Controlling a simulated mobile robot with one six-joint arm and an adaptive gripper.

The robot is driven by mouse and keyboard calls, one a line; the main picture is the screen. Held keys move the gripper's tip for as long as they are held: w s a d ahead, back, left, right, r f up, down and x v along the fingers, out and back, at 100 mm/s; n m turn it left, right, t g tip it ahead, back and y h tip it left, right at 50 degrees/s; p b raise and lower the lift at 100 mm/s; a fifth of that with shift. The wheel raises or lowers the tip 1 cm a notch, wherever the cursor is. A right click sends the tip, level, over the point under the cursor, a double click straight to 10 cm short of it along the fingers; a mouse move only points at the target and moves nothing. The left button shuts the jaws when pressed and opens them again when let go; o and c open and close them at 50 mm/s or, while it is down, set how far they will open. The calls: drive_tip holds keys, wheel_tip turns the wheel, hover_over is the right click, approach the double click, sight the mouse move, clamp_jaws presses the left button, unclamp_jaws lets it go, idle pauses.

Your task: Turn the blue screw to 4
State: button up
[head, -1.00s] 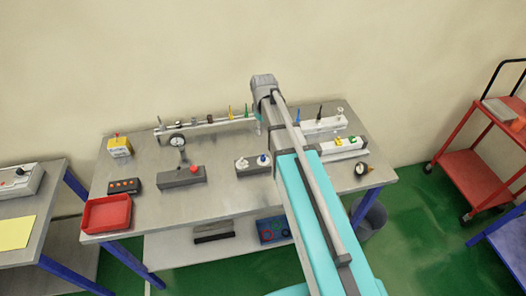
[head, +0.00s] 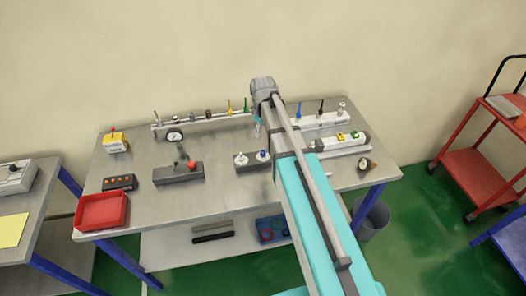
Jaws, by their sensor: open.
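Two blue parts could be the blue screw: a small blue knob (head: 262,155) on a dark grey block near the middle of the bench, and a blue upright pin (head: 299,111) on a white block behind the arm. Any scale or number on them is too small to read. My arm reaches across the bench from the lower right. My gripper (head: 257,130) hangs at its far end, open, small and partly hidden by the wrist. It appears behind the grey block in the picture, apart from the blue knob.
A rail with several coloured pins (head: 208,117) runs along the back. White blocks (head: 338,143) stand right of my arm. Bare bench (head: 225,195) lies in front.

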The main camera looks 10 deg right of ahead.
sight(263, 150)
drive_tip(key=shift+f+b, duration=4.25)
drive_tip(key=shift+f, duration=0.35)
clamp_jaws()
